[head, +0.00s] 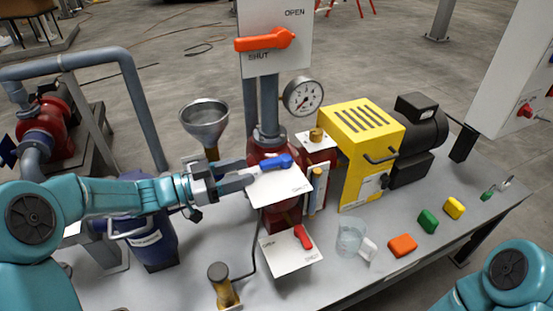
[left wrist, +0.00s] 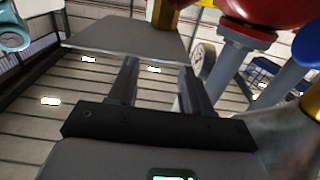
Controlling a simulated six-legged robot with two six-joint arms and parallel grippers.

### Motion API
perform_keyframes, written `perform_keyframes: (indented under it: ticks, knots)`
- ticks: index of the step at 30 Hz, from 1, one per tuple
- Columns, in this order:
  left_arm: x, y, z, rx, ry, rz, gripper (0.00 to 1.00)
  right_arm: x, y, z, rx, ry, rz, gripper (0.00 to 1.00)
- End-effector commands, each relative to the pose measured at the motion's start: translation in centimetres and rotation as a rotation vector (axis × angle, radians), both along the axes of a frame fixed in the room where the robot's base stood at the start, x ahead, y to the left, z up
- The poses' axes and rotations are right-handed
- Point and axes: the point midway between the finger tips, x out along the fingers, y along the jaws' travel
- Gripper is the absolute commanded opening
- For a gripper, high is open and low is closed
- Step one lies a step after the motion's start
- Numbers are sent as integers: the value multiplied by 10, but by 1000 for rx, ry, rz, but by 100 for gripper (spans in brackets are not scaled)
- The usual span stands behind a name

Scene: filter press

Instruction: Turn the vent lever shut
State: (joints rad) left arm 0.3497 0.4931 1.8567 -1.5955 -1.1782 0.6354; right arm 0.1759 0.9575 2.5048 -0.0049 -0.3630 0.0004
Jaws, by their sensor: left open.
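Three levers show in the head view, and I cannot tell by a label which is the vent lever. A blue lever (head: 276,163) lies roughly sideways on a white plate (head: 285,185) marked SHUT at its lower edge. An orange lever (head: 264,40) points left on an upright plate (head: 275,14) marked OPEN and SHUT. A red lever (head: 303,237) sits slanted on a lower white plate (head: 285,259). My left gripper (head: 248,180) is open and empty, its fingers pointing right just left of the blue lever. Its fingers also show in the left wrist view (left wrist: 160,80).
A funnel (head: 206,118) stands behind my left arm. A gauge (head: 303,97) and a yellow-housed pump (head: 360,145) stand behind and right of the levers. A glass jug (head: 351,238) and orange, green and yellow blocks (head: 402,245) lie along the bench's right side.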

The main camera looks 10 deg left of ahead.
Motion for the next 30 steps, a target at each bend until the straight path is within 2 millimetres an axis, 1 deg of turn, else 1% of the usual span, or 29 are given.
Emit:
perform_keyframes:
  ticks: [1,6,9,12,18,25,26,27,29,30]
  knots:
    - [7,-13,1,-1,0,-6,49,0,0,2,0,0,0,0]
    - [31,-45,1,-1,-1,-3,49,0,0,5,0,0,0,0]
    - [42,-60,1,-1,-1,-2,49,0,0,6,0,0,0,0]
    - [50,-70,0,0,0,0,49,0,0,7,0,0,0,0]
    - [57,-79,0,-1,-1,2,49,0,0,7,0,0,0,0]
    - [58,-79,0,0,0,2,49,0,0,7,0,0,0,0]
    - [57,-79,0,0,0,2,39,0,0,7,0,0,0,0]
    - [57,-79,0,0,0,2,26,0,0,7,0,0,0,0]
    - [57,-79,0,0,0,2,7,0,0,7,0,0,0,0]
    - [57,-79,0,0,0,2,1,0,0,7,0,0,0,0]
